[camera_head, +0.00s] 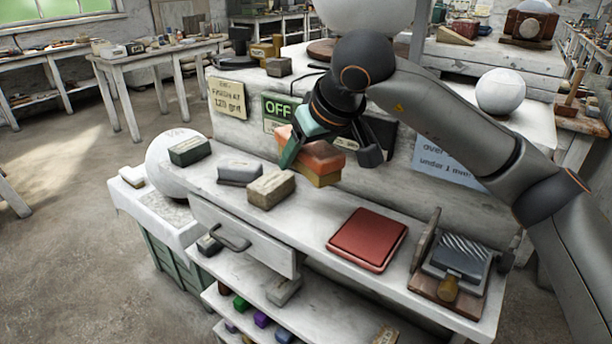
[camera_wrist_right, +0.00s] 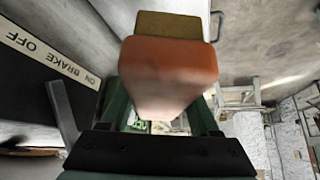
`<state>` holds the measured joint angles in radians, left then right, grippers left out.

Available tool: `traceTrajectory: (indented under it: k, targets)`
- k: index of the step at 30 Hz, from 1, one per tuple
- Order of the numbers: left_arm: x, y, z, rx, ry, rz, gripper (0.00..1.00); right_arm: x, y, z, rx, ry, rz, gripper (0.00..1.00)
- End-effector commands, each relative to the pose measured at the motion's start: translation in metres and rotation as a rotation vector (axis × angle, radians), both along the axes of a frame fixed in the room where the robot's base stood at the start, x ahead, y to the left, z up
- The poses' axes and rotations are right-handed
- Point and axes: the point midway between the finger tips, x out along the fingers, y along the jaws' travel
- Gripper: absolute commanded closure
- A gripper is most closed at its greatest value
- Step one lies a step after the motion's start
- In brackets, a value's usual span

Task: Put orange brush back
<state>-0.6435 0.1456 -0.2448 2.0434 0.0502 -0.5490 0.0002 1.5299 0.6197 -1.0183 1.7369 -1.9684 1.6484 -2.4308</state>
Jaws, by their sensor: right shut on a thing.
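The orange brush (camera_head: 322,155) is a block with an orange upper part and a yellow-brown lower part. It is held above the back of the white worktop (camera_head: 310,222), in front of its upright back panel. My right gripper (camera_head: 303,142) is shut on it, with one green finger visible at its left side. In the right wrist view the brush (camera_wrist_right: 170,65) sits between the two green fingers and hides much of the view beyond. My left gripper is not in view.
Green (camera_head: 190,151), grey (camera_head: 240,172) and beige (camera_head: 271,189) blocks stand in a row at the worktop's left. A red flat pad (camera_head: 368,239) and a metal-plated device (camera_head: 458,258) are to the right. Small coloured blocks lie on the shelf below. A white sphere (camera_head: 172,158) is at left.

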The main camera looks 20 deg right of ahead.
Motion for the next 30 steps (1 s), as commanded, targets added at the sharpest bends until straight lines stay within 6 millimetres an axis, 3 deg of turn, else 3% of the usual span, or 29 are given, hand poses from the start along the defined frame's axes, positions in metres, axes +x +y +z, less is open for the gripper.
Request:
traceTrajectory:
  k: [7, 14, 30]
  targets:
    - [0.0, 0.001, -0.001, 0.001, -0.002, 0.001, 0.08, 0.01, -0.007, -0.014, 0.001, 0.0, -0.002, 1.0]
    - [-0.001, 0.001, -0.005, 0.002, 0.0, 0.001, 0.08, 0.012, -0.008, -0.046, 0.001, 0.0, 0.001, 1.0]
    - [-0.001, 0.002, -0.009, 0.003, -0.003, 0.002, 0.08, 0.012, -0.008, -0.056, 0.002, -0.002, 0.0, 1.0]
